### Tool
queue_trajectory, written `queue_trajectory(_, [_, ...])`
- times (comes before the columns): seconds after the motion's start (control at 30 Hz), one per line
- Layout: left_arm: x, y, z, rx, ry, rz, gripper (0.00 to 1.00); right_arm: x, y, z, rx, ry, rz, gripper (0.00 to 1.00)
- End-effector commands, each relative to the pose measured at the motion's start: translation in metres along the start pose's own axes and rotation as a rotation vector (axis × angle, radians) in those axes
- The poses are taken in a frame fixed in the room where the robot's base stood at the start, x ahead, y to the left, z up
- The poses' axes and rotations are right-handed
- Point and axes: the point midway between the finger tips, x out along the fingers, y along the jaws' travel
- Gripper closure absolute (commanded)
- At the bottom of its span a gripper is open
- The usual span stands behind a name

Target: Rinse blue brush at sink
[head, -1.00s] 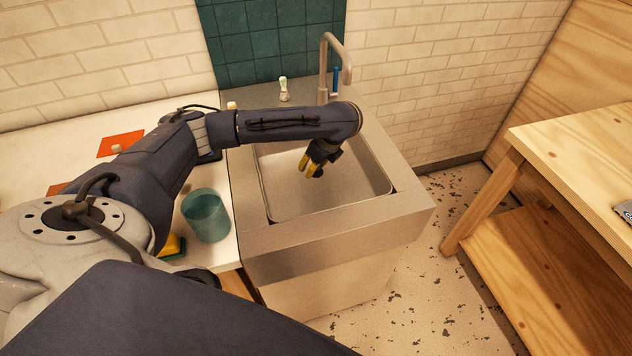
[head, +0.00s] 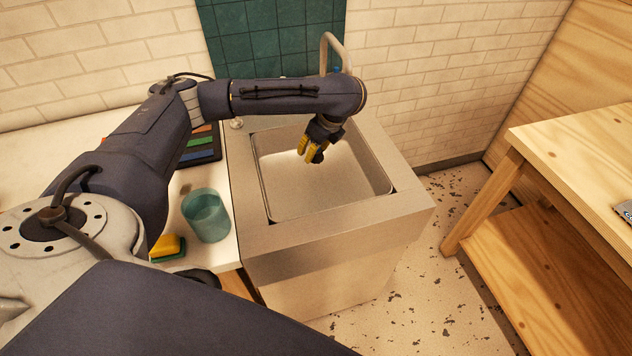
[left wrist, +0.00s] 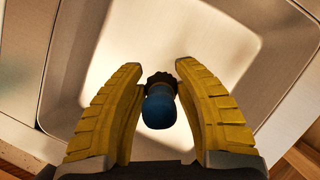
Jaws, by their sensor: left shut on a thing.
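My left gripper (head: 313,153) hangs over the basin of the steel sink (head: 340,232), fingers pointing down. Its yellow fingers are shut on the blue brush (left wrist: 159,108). In the left wrist view the brush shows as a rounded blue end with a dark fringe behind it, between the fingertips. The head view barely shows the brush, only something dark at the fingertips. The tap (head: 335,45) stands at the back of the sink; my arm hides its lower part. No water is visible. My right gripper is out of view.
A teal cup (head: 206,216) and a yellow and green sponge (head: 168,247) stand on the white counter left of the sink. A dark tray with coloured strips (head: 203,143) lies behind them, partly under my arm. A wooden table (head: 570,155) stands at right.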

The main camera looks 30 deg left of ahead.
Motion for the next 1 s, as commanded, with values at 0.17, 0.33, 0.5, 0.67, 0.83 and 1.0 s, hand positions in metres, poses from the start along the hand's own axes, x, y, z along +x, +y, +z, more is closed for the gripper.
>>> queue_trajectory(0.17, [-0.012, 0.0, 0.005, 0.0, -0.001, -0.001, 0.96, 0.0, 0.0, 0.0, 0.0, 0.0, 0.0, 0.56])
queue_trajectory(0.33, [-0.022, -0.001, 0.009, 0.0, -0.001, -0.002, 0.96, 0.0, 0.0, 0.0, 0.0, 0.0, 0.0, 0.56])
queue_trajectory(0.5, [-0.03, 0.0, 0.013, -0.001, -0.001, -0.001, 0.96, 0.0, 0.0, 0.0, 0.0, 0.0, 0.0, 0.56])
queue_trajectory(0.67, [-0.034, 0.0, 0.014, -0.001, 0.0, 0.0, 0.96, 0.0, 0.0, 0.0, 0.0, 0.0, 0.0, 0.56])
queue_trajectory(0.83, [-0.034, 0.0, 0.014, -0.001, 0.0, 0.001, 0.96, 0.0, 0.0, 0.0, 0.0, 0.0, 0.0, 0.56])
queue_trajectory(1.0, [-0.034, 0.0, 0.014, -0.001, 0.0, 0.0, 0.96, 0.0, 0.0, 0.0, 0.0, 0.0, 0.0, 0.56])
